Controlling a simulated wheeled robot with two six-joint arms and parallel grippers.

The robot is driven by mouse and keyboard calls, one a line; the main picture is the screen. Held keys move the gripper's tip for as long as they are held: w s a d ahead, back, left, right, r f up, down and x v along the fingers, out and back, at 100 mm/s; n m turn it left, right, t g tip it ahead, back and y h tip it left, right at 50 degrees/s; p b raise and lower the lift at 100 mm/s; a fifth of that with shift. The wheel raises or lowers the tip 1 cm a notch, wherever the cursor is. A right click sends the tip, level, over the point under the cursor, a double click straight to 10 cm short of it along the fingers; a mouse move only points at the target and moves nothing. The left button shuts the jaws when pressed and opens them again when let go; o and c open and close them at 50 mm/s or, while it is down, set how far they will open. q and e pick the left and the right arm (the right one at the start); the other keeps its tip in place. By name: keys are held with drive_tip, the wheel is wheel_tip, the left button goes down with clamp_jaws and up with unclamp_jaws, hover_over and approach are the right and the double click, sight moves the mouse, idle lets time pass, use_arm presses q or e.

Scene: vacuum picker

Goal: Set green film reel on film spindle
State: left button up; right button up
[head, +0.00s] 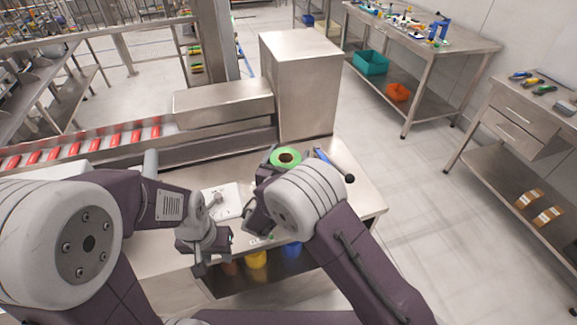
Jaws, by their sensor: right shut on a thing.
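A white plate with a grey upright part (222,198) lies between the two arms; I cannot tell whether this is the film spindle.
A blue tool with a dark knob (349,178) lies right of the reel. Yellow (257,259) and blue bins sit under the table. A steel cabinet (302,85) and a conveyor with red items (92,142) stand behind. The floor to the right is clear.

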drive_tip(key=f, duration=0.3)
drive_tip(key=shift+s+f, duration=0.2)
drive_tip(key=shift+s, duration=0.15)
use_arm(q)
drive_tip(key=shift+s+r, duration=0.15)
use_arm(e)
drive_tip(key=shift+w+f, duration=0.2)
drive_tip(key=shift+f, duration=0.1)
use_arm(q)
drive_tip(key=shift+s, duration=0.15)
use_arm(e)
drive_tip(key=o, duration=2)
drive_tip(key=shift+s, duration=0.15)
use_arm(q)
drive_tip(key=shift+r+p, duration=0.5)
use_arm(e)
drive_tip(key=v, duration=1.2)
